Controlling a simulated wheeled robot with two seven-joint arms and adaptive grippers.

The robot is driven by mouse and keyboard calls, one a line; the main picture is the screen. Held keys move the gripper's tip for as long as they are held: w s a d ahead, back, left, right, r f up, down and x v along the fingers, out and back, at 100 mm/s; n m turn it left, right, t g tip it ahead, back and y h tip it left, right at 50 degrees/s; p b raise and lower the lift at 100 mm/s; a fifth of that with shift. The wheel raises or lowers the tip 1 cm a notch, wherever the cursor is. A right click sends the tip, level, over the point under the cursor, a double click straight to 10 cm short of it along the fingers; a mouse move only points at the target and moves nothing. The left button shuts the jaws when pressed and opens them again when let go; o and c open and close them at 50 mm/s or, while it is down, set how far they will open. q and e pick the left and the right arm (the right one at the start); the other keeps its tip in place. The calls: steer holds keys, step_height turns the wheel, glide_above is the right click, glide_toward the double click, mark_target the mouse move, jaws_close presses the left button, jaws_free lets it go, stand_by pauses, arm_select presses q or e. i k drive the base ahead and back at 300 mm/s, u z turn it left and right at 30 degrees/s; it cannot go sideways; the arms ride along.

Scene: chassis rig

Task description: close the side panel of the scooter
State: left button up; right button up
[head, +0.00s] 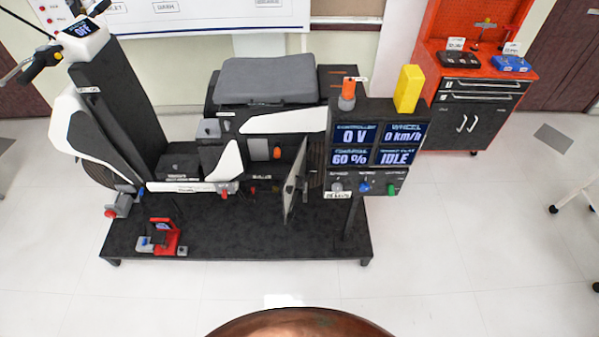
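The scooter (118,126) stands on a black platform (236,231) with its handlebar at the left. Its side panel (293,184) is a thin pale grey plate, swung out toward me and seen nearly edge-on under the seat's right part. The panel stands open, upright, with its lower end close above the platform. To its left the opened bay of the body shows, with small orange and red parts inside. Neither of my grippers is in view.
A display post with screens (379,145) and knobs stands just right of the panel. A red and blue device (164,238) sits on the platform's left. A red tool cabinet (469,112) stands at the back right. The floor in front is mostly clear.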

mark_target(296, 175)
steer(key=i, duration=0.2)
steer(key=u, duration=0.5)
steer(key=k, duration=1.15)
steer(key=u, duration=1.25)
steer(key=i, duration=1)
steer(key=z, duration=0.95)
steer(key=i, duration=0.45)
steer(key=z, duration=0.35)
